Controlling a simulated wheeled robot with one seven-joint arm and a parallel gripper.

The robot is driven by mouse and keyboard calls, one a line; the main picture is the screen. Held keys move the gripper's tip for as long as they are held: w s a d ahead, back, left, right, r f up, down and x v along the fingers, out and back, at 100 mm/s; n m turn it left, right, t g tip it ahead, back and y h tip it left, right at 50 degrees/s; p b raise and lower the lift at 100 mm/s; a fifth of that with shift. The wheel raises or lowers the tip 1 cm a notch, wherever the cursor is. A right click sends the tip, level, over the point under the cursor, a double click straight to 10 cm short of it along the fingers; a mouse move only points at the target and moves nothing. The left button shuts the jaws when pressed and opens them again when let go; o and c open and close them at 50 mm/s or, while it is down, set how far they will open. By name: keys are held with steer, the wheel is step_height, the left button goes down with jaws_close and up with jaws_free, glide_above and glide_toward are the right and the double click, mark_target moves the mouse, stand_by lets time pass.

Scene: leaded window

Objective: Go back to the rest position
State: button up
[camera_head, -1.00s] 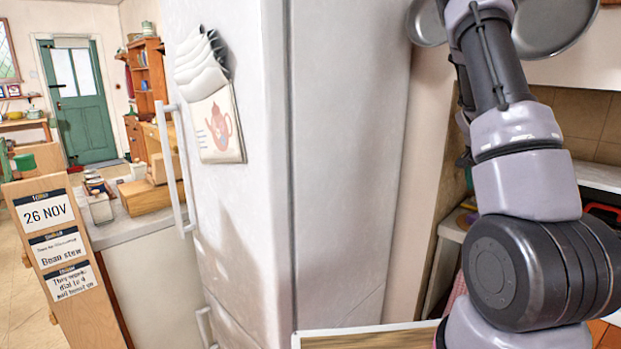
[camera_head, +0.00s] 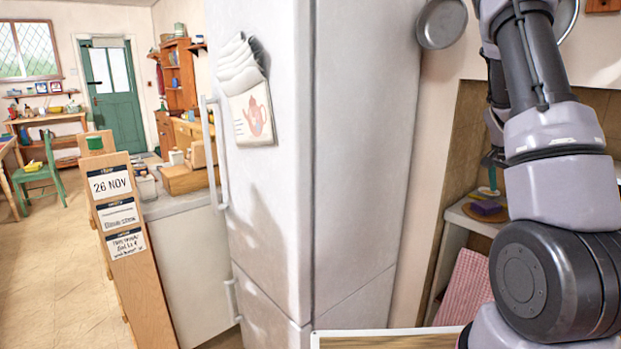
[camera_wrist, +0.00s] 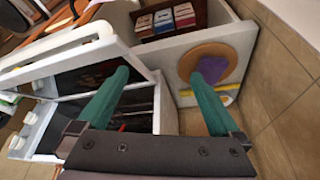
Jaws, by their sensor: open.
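My gripper (camera_wrist: 160,73) shows in the wrist view as two green fingers held wide apart, with nothing between them. Beyond the fingers are a white stove (camera_wrist: 142,118) and a pale shelf. In the head view my arm fills the right side, bent in front of the tiled alcove.
A tall white fridge (camera_head: 365,160) stands close ahead. Left of it are a wooden board with date cards (camera_head: 130,240) and a counter. A purple block (camera_head: 487,208) lies on a round board beside my arm. Open floor (camera_head: 50,270) lies at far left.

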steer(key=s+a+r+n+t+y, duration=0.2)
steer(key=s+a+r, duration=0.3)
steer(key=a+r, duration=0.45)
steer(key=s+a+r+n+t+y, duration=0.2)
steer(key=s+a+r+n, duration=0.15)
steer(key=a+r, duration=0.65)
steer(key=s+a+r+n+y, duration=0.1)
steer(key=s+a+r+n, duration=0.1)
steer(key=s+a, duration=0.4)
steer(key=s+a+r+n+t, duration=0.1)
steer(key=s+a+r+n, duration=0.1)
steer(key=s+a, duration=0.5)
steer(key=s+r, duration=0.1)
steer(key=s, duration=0.3)
steer(key=shift+s+a+t+y, duration=0.15)
steer(key=shift+t+y, duration=0.15)
steer(key=shift+y, duration=0.1)
steer(key=shift+n, duration=0.25)
steer(key=shift+c, duration=0.3)
